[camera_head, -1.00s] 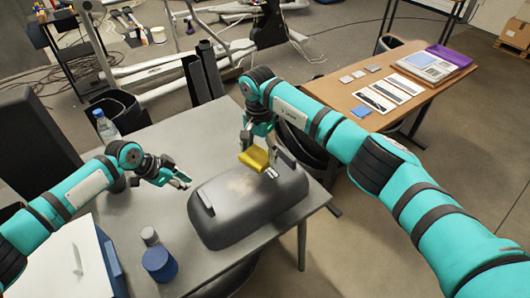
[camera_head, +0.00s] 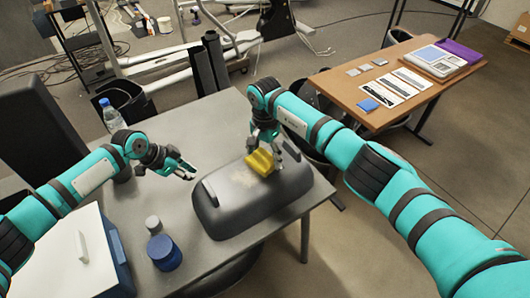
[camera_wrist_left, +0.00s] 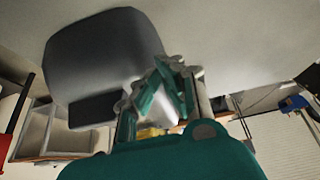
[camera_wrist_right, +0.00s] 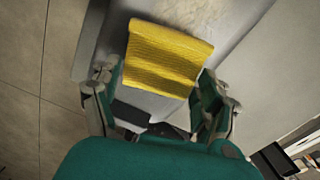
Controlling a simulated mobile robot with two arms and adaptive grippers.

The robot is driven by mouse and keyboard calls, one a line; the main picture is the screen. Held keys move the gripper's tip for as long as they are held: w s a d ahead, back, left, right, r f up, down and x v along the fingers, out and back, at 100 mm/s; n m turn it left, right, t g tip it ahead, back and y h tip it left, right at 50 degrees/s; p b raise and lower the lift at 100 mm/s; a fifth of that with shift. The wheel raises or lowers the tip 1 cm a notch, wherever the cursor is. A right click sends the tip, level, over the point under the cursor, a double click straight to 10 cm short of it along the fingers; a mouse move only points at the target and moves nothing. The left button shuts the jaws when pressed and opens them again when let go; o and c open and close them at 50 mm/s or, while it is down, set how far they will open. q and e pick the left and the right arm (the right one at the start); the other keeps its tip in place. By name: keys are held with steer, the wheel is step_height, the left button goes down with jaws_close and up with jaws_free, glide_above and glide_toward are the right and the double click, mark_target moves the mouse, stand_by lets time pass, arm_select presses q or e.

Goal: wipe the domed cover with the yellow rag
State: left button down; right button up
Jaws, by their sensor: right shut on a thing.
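The domed cover (camera_head: 240,207), grey and rounded with a raised handle on its left end, lies on the grey table. A pale smudge (camera_head: 242,179) shows on its top. The yellow rag (camera_head: 261,163) is folded in my right gripper (camera_head: 268,146), at the far part of the cover's top. It also shows in the right wrist view (camera_wrist_right: 166,62), where I cannot tell whether it touches the cover. My left gripper (camera_head: 186,168) is empty, left of the cover and above the table; its fingers look near each other. The cover also shows in the left wrist view (camera_wrist_left: 100,55).
A blue jar (camera_head: 163,252) and a small grey cylinder (camera_head: 153,223) stand left of the cover. A white-lidded box (camera_head: 75,255) is at the front left, a bottle (camera_head: 112,116) at the back left. A brown table (camera_head: 345,92) with cards stands at the right.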

mark_target(257, 161)
steer(key=shift+f, duration=0.95)
steer(key=shift+s+a, duration=0.1)
steer(key=shift+a, duration=0.05)
